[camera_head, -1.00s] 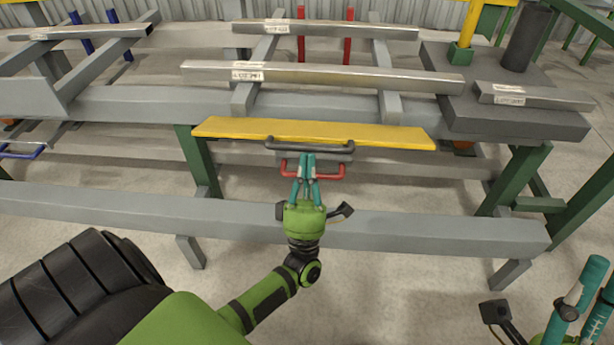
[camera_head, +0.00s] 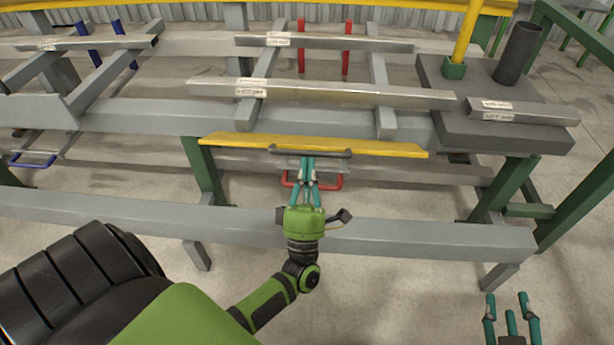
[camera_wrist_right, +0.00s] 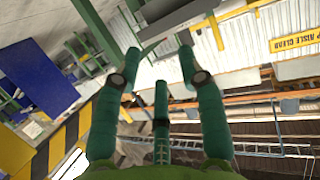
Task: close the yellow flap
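The yellow flap (camera_head: 225,141) is a long strip along the near edge of the runout table (camera_head: 130,112). It shows as a narrow band, with a dark grey bar handle (camera_head: 340,154) along its front middle. My left gripper (camera_head: 308,160) is at the middle of this handle, its fingertips together just below or against the bar. Whether any part of the handle is between them is hidden. My right gripper (camera_head: 511,305) is low at the right, away from the flap. Its fingers are spread and empty, as the right wrist view (camera_wrist_right: 160,68) also shows.
A red handle (camera_head: 325,187) sits below the flap, close behind my left fingers. A grey beam (camera_head: 420,235) runs across in front, under my left wrist. Metal bars (camera_head: 350,94) lie on the table. Green legs (camera_head: 205,175) stand below. Open floor lies at front right.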

